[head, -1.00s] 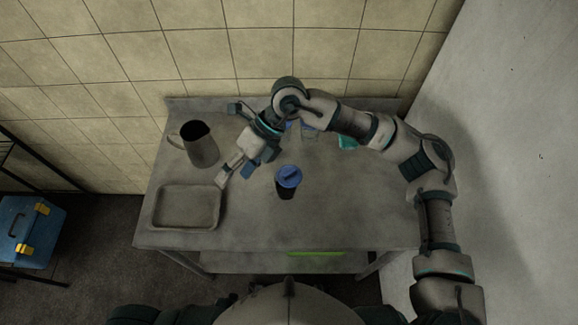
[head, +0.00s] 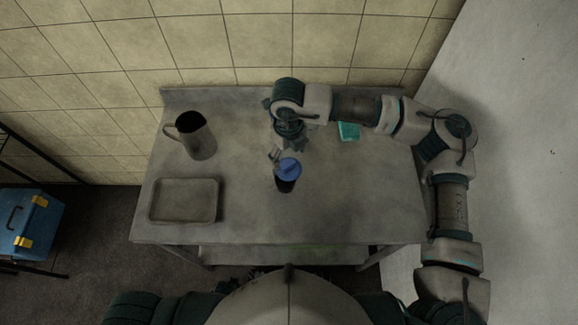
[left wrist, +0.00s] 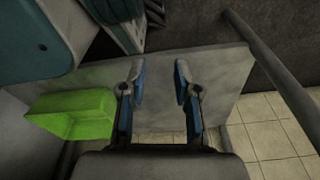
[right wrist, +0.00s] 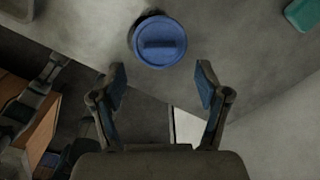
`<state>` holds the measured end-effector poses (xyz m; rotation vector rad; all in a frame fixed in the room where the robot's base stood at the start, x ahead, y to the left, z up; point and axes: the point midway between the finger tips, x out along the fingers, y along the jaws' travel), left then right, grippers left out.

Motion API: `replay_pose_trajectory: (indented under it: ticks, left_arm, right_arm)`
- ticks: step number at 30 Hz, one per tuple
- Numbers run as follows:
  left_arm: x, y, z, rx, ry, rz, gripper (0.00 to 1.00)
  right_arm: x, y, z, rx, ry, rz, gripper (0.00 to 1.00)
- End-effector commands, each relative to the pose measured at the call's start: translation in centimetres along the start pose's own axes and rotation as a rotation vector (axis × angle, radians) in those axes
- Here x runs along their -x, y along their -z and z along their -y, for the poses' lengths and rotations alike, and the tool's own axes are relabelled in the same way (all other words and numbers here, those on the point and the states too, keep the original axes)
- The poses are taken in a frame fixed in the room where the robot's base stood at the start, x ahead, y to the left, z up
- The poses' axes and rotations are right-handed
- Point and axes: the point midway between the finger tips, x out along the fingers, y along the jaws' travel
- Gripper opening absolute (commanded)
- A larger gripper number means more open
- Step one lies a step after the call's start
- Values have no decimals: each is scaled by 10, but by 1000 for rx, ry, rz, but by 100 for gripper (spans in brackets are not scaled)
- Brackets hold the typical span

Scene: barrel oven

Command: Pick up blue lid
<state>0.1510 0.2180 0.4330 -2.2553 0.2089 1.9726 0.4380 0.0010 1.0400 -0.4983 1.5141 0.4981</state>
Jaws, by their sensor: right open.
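The blue lid (head: 288,168) sits on a dark cup (head: 285,184) near the middle of the table. In the right wrist view the round blue lid (right wrist: 159,41), with a raised bar across it, lies just beyond the fingertips, centred between them. My right gripper (head: 275,155) is beside the far side of the lid in the head view; its fingers (right wrist: 160,82) are open and empty in its wrist view. My left gripper (left wrist: 159,75) is open and empty, and not visible in the head view.
A metal pitcher (head: 202,146) and a shallow tray (head: 154,212) are on the table's left side. A teal object (head: 349,131) lies at the back right. The table's right part (head: 365,190) is clear. A green box (left wrist: 72,115) shows in the left wrist view.

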Motion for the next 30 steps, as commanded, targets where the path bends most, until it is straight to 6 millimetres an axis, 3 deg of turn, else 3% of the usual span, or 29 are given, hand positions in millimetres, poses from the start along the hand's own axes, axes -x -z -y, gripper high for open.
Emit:
replay_pose_trajectory:
  ticks: [5,13,20,25,30]
  left_arm:
    - [0,-1,0,-1,0,0,31]
    - [-6,-13,0,-3,0,8,31]
    - [-7,-15,0,-3,0,9,31]
    - [-6,-13,0,-3,0,7,31]
    - [-5,-10,0,-3,0,2,31]
  right_arm:
    - [-11,0,0,1,0,-1,75]
    - [-51,1,2,1,-1,-2,75]
    - [-55,0,2,1,0,1,75]
    - [-55,0,2,1,0,1,36]
    - [-55,0,2,1,-1,0,29]
